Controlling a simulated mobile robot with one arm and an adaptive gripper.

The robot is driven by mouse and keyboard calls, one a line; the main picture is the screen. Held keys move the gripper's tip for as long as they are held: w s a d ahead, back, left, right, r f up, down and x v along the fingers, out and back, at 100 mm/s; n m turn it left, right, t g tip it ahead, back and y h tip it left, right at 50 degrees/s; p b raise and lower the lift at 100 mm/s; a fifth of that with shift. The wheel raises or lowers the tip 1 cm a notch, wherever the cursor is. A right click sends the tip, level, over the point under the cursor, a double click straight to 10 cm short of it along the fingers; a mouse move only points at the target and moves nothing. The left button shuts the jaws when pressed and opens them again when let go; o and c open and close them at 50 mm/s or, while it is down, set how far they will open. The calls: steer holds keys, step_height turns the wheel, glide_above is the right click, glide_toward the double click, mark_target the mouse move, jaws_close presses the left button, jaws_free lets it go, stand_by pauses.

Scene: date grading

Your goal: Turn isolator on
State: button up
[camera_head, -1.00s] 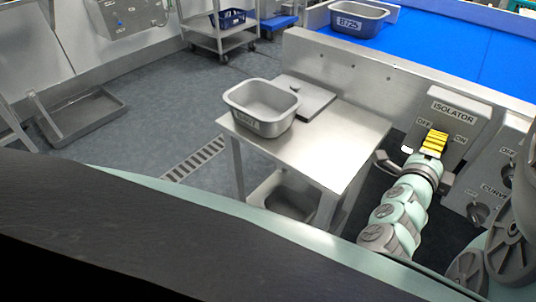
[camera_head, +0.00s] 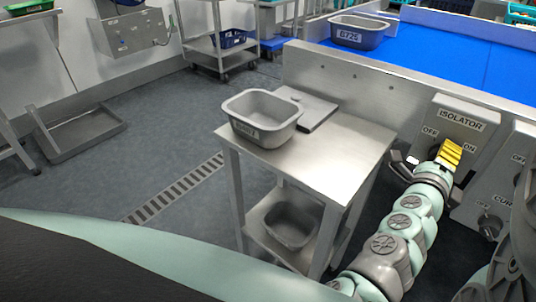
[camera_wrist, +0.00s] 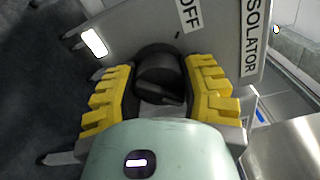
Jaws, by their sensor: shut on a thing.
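The isolator (camera_head: 477,141) is a grey box with a black-lettered label, OFF on its left and ON on its right. In the wrist view its grey face (camera_wrist: 143,28) fills the top, with the OFF label near the middle. The black round knob (camera_wrist: 157,66) sits between the yellow ribbed fingers of my gripper (camera_wrist: 160,98), which is shut on it. In the head view my gripper (camera_head: 449,153) is against the front of the box and hides the knob. I cannot tell clearly which label the knob points to.
A second grey control box (camera_head: 508,180) with a dark knob stands close on the right. A steel table (camera_head: 335,145) holding a grey tub (camera_head: 262,118) stands left of the isolator. Behind is a blue conveyor (camera_head: 440,55). The floor at left is mostly clear.

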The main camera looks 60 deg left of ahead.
steer(key=o, duration=1.2)
steer(key=shift+v, duration=6)
